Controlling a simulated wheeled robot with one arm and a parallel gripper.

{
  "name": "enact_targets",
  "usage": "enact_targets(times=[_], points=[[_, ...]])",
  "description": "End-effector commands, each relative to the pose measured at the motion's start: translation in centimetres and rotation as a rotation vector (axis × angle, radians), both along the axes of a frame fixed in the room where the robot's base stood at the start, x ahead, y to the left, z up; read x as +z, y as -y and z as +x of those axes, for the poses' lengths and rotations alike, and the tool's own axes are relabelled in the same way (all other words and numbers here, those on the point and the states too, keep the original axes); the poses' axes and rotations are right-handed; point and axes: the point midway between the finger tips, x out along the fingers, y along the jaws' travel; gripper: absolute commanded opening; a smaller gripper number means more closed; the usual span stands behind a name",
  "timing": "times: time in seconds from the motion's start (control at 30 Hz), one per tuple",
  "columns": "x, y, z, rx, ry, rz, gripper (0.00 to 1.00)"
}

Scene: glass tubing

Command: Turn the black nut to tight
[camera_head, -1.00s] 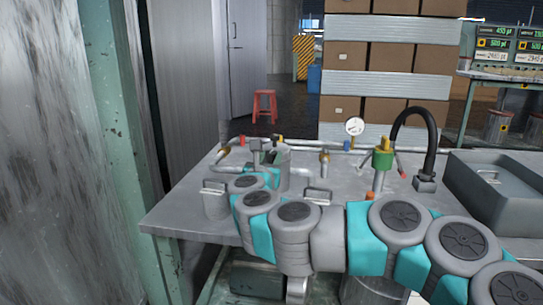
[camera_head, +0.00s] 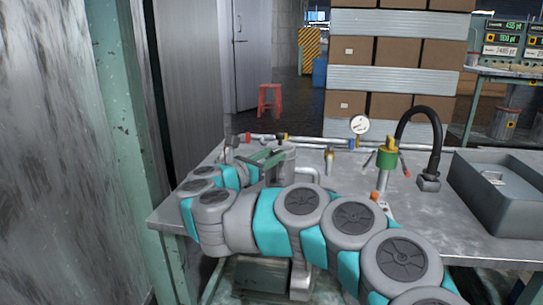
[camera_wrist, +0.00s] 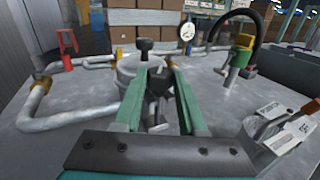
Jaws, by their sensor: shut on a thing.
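My gripper (camera_wrist: 163,68) reaches over the bench with its two green fingers pointing away, in front of a pale grey cylinder (camera_wrist: 126,70). Its fingers close on a dark piece that looks like the black nut (camera_wrist: 160,82), partly hidden between them. A black knob (camera_wrist: 144,45) on a short stem stands just beyond the fingertips. In the head view, the green fingers of my gripper (camera_head: 264,158) show beside the cylinder (camera_head: 284,152), and the nut cannot be made out. How tight the nut is cannot be told.
Grey pipes (camera_wrist: 80,118) with brass joints run left and behind. A pressure gauge (camera_head: 359,124), a green-topped valve (camera_head: 386,158) and a black curved hose (camera_head: 418,125) stand to the right. A grey bin (camera_head: 500,215) fills the bench's right end.

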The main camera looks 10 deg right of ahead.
Motion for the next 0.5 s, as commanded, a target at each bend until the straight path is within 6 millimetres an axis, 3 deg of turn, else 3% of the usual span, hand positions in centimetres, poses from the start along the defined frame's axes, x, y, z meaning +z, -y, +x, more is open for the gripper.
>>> enact_targets(times=[0.47,0.5], points=[[-0.05,-0.04,0.04,-0.008,0.0,0.002,0.0],[-0.05,-0.03,0.03,-0.008,0.0,0.002,0.43]])
